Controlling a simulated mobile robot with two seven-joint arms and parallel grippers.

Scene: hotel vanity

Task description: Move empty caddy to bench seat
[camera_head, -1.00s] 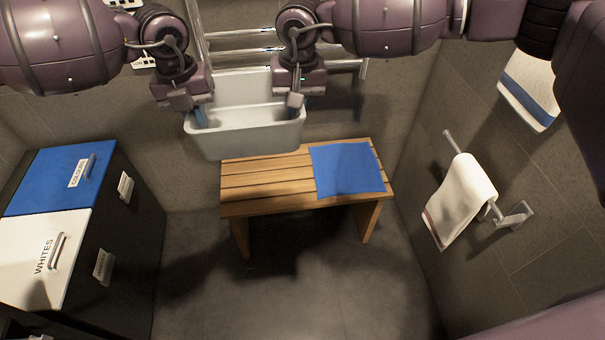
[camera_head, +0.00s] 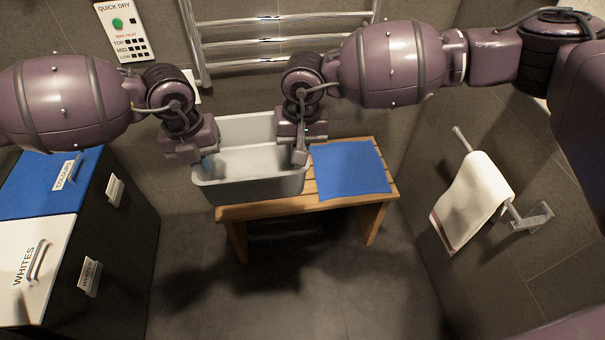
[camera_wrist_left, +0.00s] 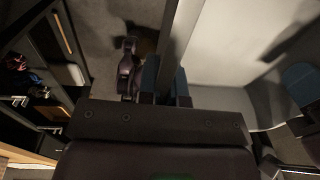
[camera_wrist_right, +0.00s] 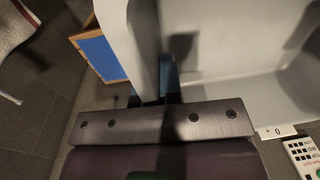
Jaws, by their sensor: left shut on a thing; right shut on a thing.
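The empty grey-white caddy (camera_head: 250,190) is held level between my two grippers, over the left part of the wooden bench seat (camera_head: 310,197). I cannot tell whether its base touches the slats. My left gripper (camera_head: 207,165) is shut on the caddy's left wall; the wall also shows in the left wrist view (camera_wrist_left: 182,45). My right gripper (camera_head: 300,154) is shut on the right wall, which shows in the right wrist view (camera_wrist_right: 146,45). The caddy's inside looks bare. It hides the left part of the seat.
A blue cloth (camera_head: 350,170) lies flat on the right of the bench, close beside the caddy. A laundry cabinet with blue and white lids (camera_head: 45,240) stands at left. A towel rail with a white towel (camera_head: 470,200) is on the right wall. A heated rail (camera_head: 285,42) is behind.

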